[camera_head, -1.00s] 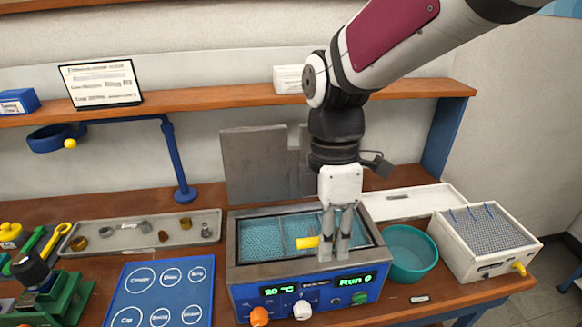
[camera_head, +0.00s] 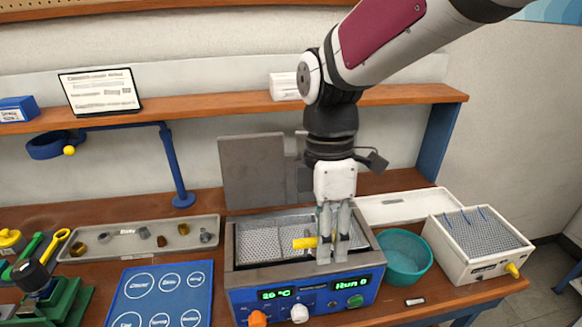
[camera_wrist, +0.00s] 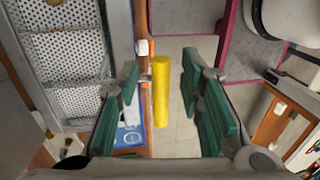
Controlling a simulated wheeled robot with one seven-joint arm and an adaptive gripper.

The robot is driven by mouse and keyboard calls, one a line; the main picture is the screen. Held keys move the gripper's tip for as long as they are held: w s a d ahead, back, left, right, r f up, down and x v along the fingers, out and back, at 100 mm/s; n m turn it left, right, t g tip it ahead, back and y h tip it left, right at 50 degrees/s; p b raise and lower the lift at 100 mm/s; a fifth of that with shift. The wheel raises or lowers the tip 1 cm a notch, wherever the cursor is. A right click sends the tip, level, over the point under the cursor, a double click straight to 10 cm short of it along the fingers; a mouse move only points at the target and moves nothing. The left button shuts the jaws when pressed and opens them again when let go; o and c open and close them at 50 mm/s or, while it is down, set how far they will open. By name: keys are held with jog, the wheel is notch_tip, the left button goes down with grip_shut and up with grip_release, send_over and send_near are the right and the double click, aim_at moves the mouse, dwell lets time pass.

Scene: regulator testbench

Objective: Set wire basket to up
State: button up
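The wire basket (camera_head: 262,244) shows as grey mesh high inside the blue bath unit (camera_head: 246,277), near its rim. In the wrist view its mesh (camera_wrist: 70,58) fills the upper left. A yellow handle (camera_head: 303,243) stands out at the basket's front; it also shows in the wrist view (camera_wrist: 161,92). My gripper (camera_head: 333,260) points down over the front right of the bath. In the wrist view my gripper (camera_wrist: 163,82) is open, with the yellow handle between its green-padded fingers and gaps visible on both sides. The fingers hide part of the basket in the head view.
A teal bowl (camera_head: 405,272) and a white box with a mesh top (camera_head: 432,242) stand right of the bath. A raised grey lid (camera_head: 250,170) stands behind it. A parts tray (camera_head: 120,254) and a blue mat (camera_head: 145,290) lie left. A shelf (camera_head: 225,106) runs behind my arm.

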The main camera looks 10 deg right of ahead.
notch_tip(320, 180, up, 12)
jog(key=w, duration=0.2)
jog(key=shift+w+f, duration=0.15)
jog(key=shift+f, duration=0.05)
jog(key=s+d+f+m+t, duration=0.3)
jog(key=s+d+m+t, duration=0.4)
jog(key=m, duration=1.1)
jog(key=shift+s+d+f+t, duration=0.15)
jog(key=shift+s+t, duration=0.25)
jog(key=shift+s, duration=0.7)
